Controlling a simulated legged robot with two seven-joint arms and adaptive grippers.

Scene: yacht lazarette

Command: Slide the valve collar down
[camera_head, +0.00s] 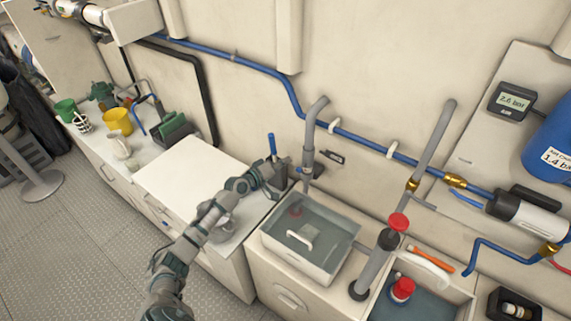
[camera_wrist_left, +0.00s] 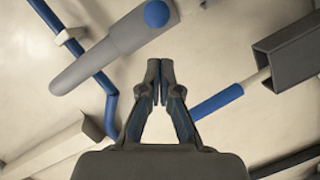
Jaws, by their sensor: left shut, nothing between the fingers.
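My left gripper (camera_head: 291,168) is shut and empty. In the head view it is at the back edge of the white counter, close to a curved grey pipe (camera_head: 314,112) on the wall. A thicker grey sleeve (camera_head: 308,157) around the lower part of this pipe looks like the valve collar. The wrist view shows the left fingertips (camera_wrist_left: 160,82) pressed together, with a thick grey cylinder (camera_wrist_left: 118,46) and a blue ball knob (camera_wrist_left: 157,14) beyond them. Whether the fingertips touch the sleeve I cannot tell. My right gripper is out of view.
A blue upright handle (camera_head: 272,144) stands just left of the gripper. A blue hose (camera_head: 258,67) runs along the wall.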

